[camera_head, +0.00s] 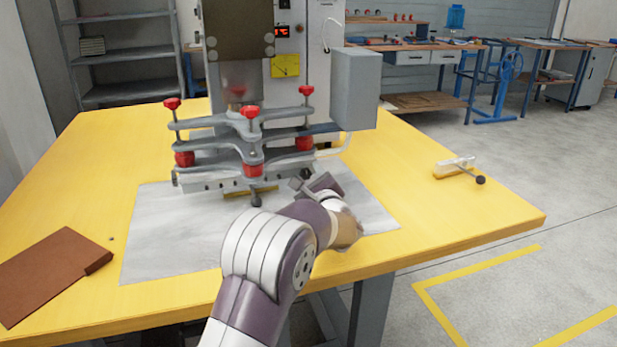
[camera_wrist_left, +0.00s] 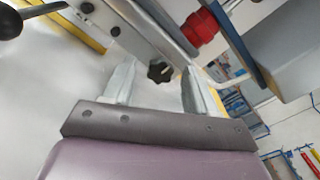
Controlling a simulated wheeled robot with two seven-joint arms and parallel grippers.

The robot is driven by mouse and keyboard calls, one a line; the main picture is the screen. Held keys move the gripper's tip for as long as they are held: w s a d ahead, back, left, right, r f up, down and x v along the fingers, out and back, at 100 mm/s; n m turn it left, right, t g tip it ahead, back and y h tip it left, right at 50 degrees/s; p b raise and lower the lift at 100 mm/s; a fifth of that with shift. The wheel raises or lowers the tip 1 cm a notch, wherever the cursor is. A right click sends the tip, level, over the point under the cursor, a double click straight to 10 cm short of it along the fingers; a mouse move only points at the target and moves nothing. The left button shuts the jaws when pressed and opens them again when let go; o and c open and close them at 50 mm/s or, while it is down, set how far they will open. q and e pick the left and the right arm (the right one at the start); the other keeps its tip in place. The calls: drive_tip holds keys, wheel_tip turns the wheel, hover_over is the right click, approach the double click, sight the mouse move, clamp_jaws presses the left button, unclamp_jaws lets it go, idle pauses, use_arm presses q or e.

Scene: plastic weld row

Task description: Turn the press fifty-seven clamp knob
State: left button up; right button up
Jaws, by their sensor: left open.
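The press fixture (camera_head: 215,155) stands on the yellow table, with grey three-armed plates and red knobs (camera_head: 250,112) on its posts. In the left wrist view a small black star-shaped knob (camera_wrist_left: 160,72) sits on the grey base of the fixture. My left gripper (camera_head: 308,182) is at the front right of the fixture base. In the left wrist view its two fingers (camera_wrist_left: 155,85) are open, with the star knob showing between them beyond the tips. I cannot tell whether they touch it. In the head view my gripper hides this knob. My right gripper is not in view.
A black ball-ended lever (camera_head: 256,200) sticks out at the fixture's front. A grey box (camera_head: 355,88) hangs at the fixture's right. A grey sheet (camera_head: 165,235) covers the table's middle.

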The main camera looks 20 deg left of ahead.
use_arm(q)
drive_tip(key=c, duration=1)
drive_tip(key=shift+c, duration=0.2)
